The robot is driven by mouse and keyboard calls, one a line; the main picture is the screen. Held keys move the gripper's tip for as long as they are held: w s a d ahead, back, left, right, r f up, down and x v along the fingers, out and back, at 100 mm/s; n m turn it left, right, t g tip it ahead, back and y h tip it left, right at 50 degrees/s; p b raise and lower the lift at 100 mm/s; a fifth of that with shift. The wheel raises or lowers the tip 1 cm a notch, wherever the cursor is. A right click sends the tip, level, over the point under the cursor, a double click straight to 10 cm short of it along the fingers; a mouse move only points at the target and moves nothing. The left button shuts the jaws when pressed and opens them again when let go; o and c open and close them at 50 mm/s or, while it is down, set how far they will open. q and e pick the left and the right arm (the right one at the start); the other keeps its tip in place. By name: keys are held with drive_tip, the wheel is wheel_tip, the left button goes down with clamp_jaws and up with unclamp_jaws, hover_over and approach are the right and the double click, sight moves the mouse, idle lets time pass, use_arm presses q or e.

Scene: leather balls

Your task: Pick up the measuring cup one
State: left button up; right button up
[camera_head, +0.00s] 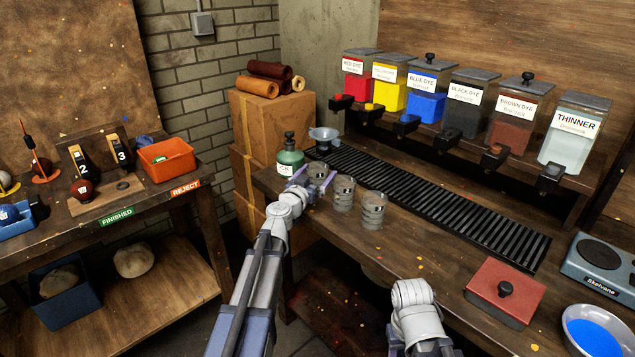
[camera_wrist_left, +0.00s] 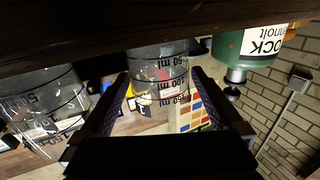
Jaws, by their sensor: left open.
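Three clear measuring cups with dark graduation lines stand on the workbench. The farthest cup (camera_head: 318,170) is at my left gripper (camera_head: 314,183), whose purple fingers are open on either side of it. The middle cup (camera_head: 343,192) and the nearest cup (camera_head: 373,210) stand to its right. In the left wrist view, which appears upside down, one cup (camera_wrist_left: 158,62) sits between the open fingers, with no clear grip on it. Another cup (camera_wrist_left: 42,110) is at the left there.
A green bottle (camera_head: 290,156) stands close left of the farthest cup. A small pale funnel-like dish (camera_head: 323,136) is behind it. A black slatted grate (camera_head: 430,205) runs under the dye dispensers. A red lidded block (camera_head: 505,291) and a bowl of blue dye (camera_head: 594,338) are at right.

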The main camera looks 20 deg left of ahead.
use_arm(q)
drive_tip(key=shift+w, duration=0.1)
drive_tip(key=shift+c, duration=0.4)
drive_tip(key=c, duration=1.2)
